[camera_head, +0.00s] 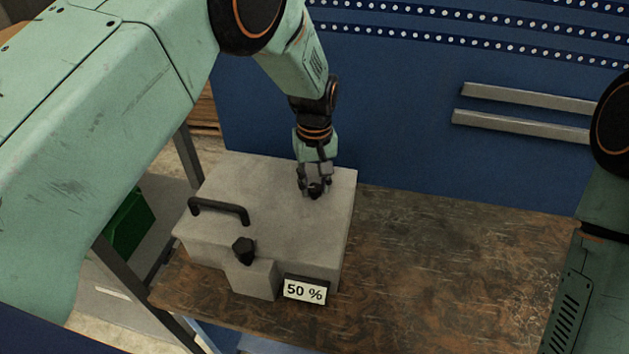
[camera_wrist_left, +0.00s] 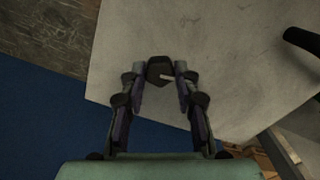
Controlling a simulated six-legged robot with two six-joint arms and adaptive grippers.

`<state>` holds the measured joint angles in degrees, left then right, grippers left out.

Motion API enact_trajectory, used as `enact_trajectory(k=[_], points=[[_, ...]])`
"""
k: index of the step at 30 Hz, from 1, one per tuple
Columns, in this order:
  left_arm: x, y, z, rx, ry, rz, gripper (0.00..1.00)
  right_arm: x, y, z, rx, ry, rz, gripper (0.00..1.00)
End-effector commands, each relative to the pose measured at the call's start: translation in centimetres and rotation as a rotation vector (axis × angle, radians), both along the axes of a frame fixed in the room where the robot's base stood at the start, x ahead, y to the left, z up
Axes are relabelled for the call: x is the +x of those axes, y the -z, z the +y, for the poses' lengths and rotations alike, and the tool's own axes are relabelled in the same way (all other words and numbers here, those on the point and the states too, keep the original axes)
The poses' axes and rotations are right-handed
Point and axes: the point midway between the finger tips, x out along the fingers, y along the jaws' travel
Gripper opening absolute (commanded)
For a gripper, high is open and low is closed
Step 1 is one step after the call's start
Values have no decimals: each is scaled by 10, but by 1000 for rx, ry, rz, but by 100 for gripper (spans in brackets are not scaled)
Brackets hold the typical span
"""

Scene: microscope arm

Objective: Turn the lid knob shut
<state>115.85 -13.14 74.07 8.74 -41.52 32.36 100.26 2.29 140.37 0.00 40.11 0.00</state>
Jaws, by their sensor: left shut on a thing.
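A grey box with a flat lid (camera_head: 270,190) stands on the worn table. A dark knob sits on the lid near its back right corner; it shows between my fingertips in the left wrist view (camera_wrist_left: 160,70). My left gripper (camera_head: 315,188) reaches down from above and is shut on this knob. In the left wrist view its two fingers (camera_wrist_left: 160,76) touch the knob from both sides. A second black knob (camera_head: 244,250) is on the block at the front of the box. My right gripper is not in view; only my right arm shows at the right edge.
A black handle (camera_head: 218,208) rises from the lid's left side. A sign reading "50 %" (camera_head: 305,291) stands at the box's front. The table (camera_head: 450,270) is clear to the right. A blue panel (camera_head: 400,120) with grey rails (camera_head: 525,98) stands behind. A green bin (camera_head: 128,232) is at the left.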

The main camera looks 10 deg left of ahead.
Motion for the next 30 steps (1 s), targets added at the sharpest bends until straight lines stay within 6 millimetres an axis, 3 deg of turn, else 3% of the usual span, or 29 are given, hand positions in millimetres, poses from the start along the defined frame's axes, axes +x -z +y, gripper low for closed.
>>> enact_trajectory(k=[8,20,30], points=[[0,0,1,1,2,0,0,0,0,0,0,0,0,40],[1,0,1,2,-84,-1,0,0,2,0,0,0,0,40],[1,0,1,2,-364,-3,0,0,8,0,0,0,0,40]])
